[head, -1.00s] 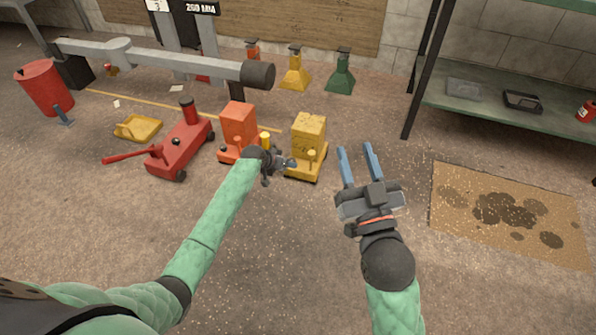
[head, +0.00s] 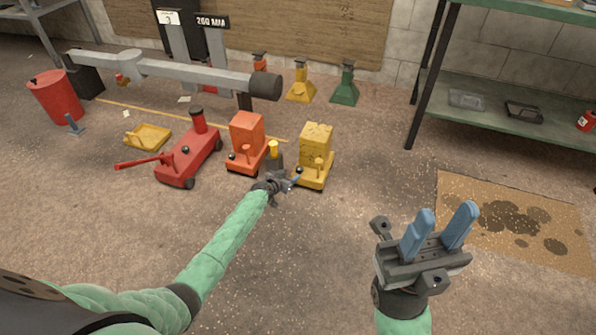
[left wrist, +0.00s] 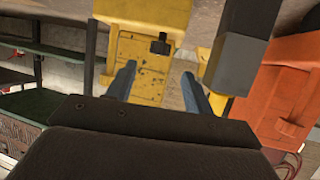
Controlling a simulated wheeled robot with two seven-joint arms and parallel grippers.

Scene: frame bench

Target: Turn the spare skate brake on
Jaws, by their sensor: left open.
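A worn yellow skate-like unit (head: 316,140) stands on the floor, with a small yellow post and a dark knob on its near side. An orange unit (head: 247,130) of similar build stands to its left. Which one is the spare skate I cannot tell. My left gripper (head: 292,182) is open and empty, just in front of the yellow unit. In the left wrist view the yellow unit (left wrist: 140,60) and its dark knob (left wrist: 160,44) show beyond the open fingers (left wrist: 158,88). The orange unit (left wrist: 285,90) is at the right there. My right gripper (head: 443,232) is open and empty, over bare floor.
A dark post with a yellow cap (head: 273,148) stands between the two units, close to my left gripper. A red jack (head: 188,158) and yellow tray (head: 148,136) are further left. A shelf (head: 500,118) and stained mat (head: 515,218) are at right. The front floor is clear.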

